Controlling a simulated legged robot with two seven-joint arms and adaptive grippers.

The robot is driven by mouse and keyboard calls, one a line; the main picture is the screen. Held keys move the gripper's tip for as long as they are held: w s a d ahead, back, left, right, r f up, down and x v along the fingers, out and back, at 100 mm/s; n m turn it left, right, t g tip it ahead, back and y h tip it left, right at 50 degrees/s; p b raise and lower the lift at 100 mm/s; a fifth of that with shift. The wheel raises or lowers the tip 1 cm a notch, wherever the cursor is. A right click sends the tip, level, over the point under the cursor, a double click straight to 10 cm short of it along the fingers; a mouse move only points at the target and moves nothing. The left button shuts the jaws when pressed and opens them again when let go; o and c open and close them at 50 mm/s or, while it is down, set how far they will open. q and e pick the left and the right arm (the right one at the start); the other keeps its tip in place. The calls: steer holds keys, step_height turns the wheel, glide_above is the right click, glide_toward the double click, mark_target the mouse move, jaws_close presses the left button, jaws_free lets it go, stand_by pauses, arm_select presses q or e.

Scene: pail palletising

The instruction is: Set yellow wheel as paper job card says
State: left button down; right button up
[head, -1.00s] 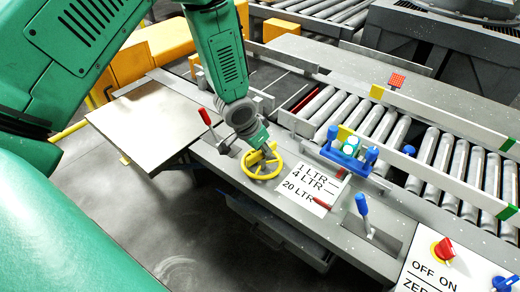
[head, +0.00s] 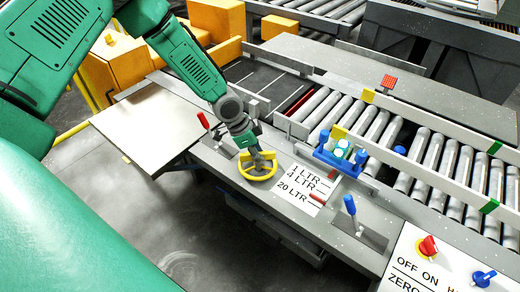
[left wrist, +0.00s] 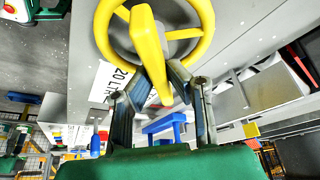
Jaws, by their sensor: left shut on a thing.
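The yellow wheel (head: 258,179) sits on the grey bench top, left of a white scale plate (head: 296,192) reading 1 LTR, 4 LTR and 20 LTR. My left gripper (head: 262,159) reaches down onto the wheel from above. In the left wrist view, the wheel's rim (left wrist: 206,40) fills the top, and my left gripper's fingers (left wrist: 160,85) close on a yellow bar in front of the wheel. A red marker (head: 317,198) lies at the plate's 20 LTR end. I cannot make out a readable paper job card. My right gripper is out of view.
A red-knobbed lever (head: 203,120) stands left of the wheel, and a blue-handled lever (head: 350,205) stands right of the plate. A blue fixture (head: 340,157) borders the roller conveyor (head: 388,137). A panel with red and blue knobs (head: 410,245) is at lower right. A bare plate (head: 150,125) lies left.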

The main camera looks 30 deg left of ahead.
arm_select(q)
steer(key=shift+s+a+f+m+g+b, duration=0.15)
steer(key=shift+m+b, duration=0.1)
steer(key=shift+m, duration=0.2)
steer(key=shift+a+f+m+g+b, duration=0.1)
steer(key=shift+f+m+g+b, duration=0.1)
steer(key=shift+m, duration=0.25)
steer(key=shift+m+h+b, duration=0.3)
steer(key=shift+m+b, duration=0.05)
steer(key=shift+m, duration=0.15)
steer(key=m+g+b, duration=0.1)
steer(key=m+b, duration=0.1)
steer(key=shift+d+m, duration=0.1)
steer(key=shift+m, duration=0.2)
steer(key=shift+r+m+g+b, duration=0.1)
steer(key=shift+m+g+b, duration=0.35)
steer(key=shift+m+b, duration=0.4)
steer(key=m+g+b, duration=0.1)
steer(key=m, duration=0.1)
steer(key=shift+m, duration=0.35)
steer(key=shift+r+m+g+b, duration=0.2)
steer(key=shift+m+g+b, duration=0.3)
steer(key=shift+m+b, duration=0.6)
steer(key=shift+m, duration=0.3)
steer(key=shift+w, duration=0.2)
